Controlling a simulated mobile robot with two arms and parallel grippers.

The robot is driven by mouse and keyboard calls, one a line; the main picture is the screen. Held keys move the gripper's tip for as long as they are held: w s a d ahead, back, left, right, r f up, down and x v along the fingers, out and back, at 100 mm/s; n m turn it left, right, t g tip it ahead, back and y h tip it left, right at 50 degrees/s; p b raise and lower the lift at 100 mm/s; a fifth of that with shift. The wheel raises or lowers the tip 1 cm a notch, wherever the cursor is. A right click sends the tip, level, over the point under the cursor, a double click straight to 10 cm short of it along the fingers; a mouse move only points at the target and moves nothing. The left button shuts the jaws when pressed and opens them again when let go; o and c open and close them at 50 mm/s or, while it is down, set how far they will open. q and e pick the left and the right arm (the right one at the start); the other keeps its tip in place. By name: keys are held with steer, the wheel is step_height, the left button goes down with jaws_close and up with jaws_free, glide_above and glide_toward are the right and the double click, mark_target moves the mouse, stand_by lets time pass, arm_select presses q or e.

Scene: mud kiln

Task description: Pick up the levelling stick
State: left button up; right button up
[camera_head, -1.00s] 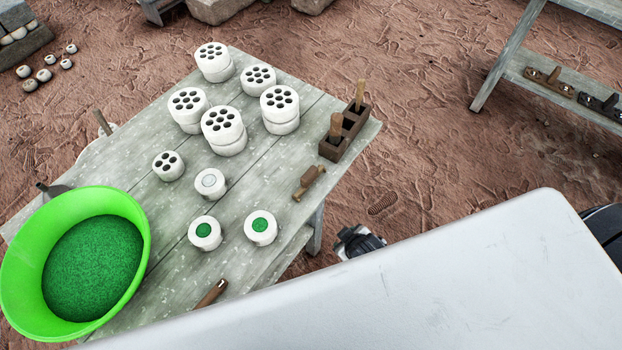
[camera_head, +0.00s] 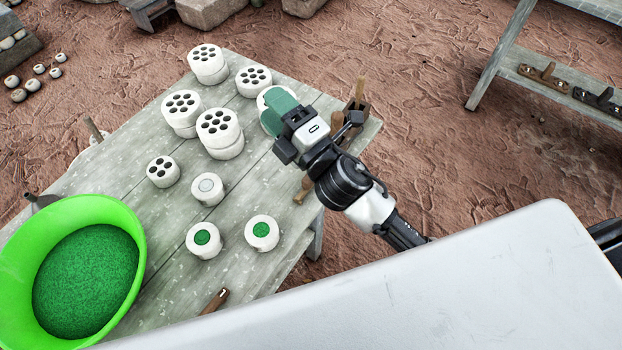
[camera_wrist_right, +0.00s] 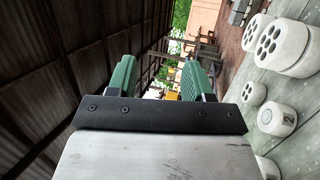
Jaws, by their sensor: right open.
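Several wooden pieces lie or stand on the table, and I cannot tell for sure which is the levelling stick. A short brown piece (camera_head: 303,190) lies near the right edge, partly hidden by my right gripper. Another brown stick (camera_head: 215,300) lies at the front, partly cut off by a pale surface. Wooden handles (camera_head: 359,88) stand in a dark brown holder (camera_head: 350,118), partly hidden behind my arm. My right gripper (camera_head: 280,108), with green fingers, is above the table's right side, open and empty. It also shows open in the wrist view (camera_wrist_right: 160,82). My left gripper is out of view.
White perforated cylinders (camera_head: 219,128) stand on the table (camera_head: 140,225), one partly behind my gripper. Small white pots (camera_head: 262,232) stand nearer. A green basin (camera_head: 130,235) of green granules fills the left. A shelf (camera_head: 500,60) stands at upper right.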

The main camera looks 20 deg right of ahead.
steer(key=s+a+r+n+g+y, duration=0.3)
steer(key=a+n+g+y, duration=0.6)
steer(key=n, duration=0.7)
steer(key=s+a+f+n+g+h, duration=0.2)
steer(key=s+f+n+g+h, duration=0.3)
steer(key=n+g, duration=0.8)
steer(key=w+d+f+n+t+h, duration=0.1)
steer(key=w+d+f+n+h, duration=0.1)
steer(key=d+f+n+h, duration=0.1)
steer(key=w+d+f+n+t+h, duration=0.1)
steer(key=w+d+f+n+h, duration=0.1)
steer(key=d+h, duration=0.4)
steer(key=w+d+f+n+t+h, duration=0.1)
steer(key=w+d+f+n+h, duration=0.2)
steer(key=d, duration=0.4)
steer(key=shift+d+f+n+h, duration=0.2)
steer(key=shift+f+n+h, duration=0.2)
steer(key=shift+f+h, duration=0.05)
steer(key=shift+d+f+n+h, duration=0.15)
steer(key=shift+f+n+h, duration=0.25)
steer(key=shift+f+h, duration=0.05)
step_height(320, 180, down, 4)
steer(key=shift+r, duration=0.1)
steer(key=shift+d+f+p, duration=0.15)
steer(key=shift+f+p, duration=0.2)
steer(key=shift+f, duration=2.9)
steer(key=c, duration=0.9)
